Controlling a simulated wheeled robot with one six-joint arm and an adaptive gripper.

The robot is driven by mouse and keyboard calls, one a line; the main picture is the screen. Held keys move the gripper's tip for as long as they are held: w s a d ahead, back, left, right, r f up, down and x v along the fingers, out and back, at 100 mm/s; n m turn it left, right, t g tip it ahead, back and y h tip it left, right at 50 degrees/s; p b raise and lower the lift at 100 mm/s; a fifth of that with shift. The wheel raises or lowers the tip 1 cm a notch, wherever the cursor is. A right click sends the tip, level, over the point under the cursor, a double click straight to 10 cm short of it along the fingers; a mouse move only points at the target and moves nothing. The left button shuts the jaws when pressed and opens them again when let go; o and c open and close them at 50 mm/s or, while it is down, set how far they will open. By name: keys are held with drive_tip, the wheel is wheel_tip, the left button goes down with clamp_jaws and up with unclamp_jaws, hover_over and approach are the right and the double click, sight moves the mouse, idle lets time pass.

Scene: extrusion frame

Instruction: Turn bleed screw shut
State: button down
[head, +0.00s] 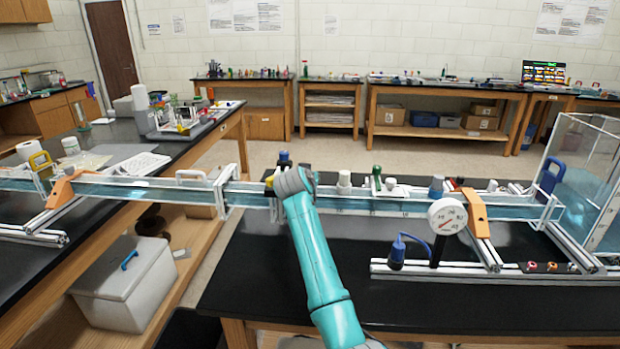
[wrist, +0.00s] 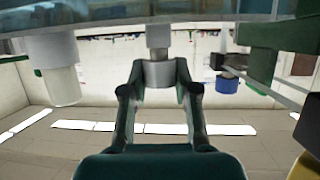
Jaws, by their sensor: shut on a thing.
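In the wrist view my gripper (wrist: 160,84) has both fingers closed around a short grey cylindrical head, which I take for the bleed screw (wrist: 158,71). A narrower pale stem joins it to the clear channel (wrist: 110,10) at the top of the picture. The wrist picture looks upside down, with ceiling lights at the bottom. In the head view my wrist is over the long water channel (head: 385,205), left of its middle. There my arm hides the fingertips and the screw. How far the screw is turned cannot be told.
A white cylinder (wrist: 60,82) and a blue-capped fitting (wrist: 228,84) flank my gripper in the wrist view. Along the channel to the right stand a green-handled valve (head: 376,175), a round gauge (head: 447,217) and an orange bracket (head: 476,213). The black bench front is mostly clear.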

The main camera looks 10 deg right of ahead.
drive_tip(key=shift+m+g+h, duration=0.5)
drive_tip(key=shift+m+h, duration=0.2)
drive_tip(key=shift+h, duration=0.1)
drive_tip(key=c, duration=0.9)
unclamp_jaws()
drive_tip(key=shift+o, duration=0.2)
drive_tip(key=shift+a, duration=0.1)
drive_tip(key=v, duration=1.2)
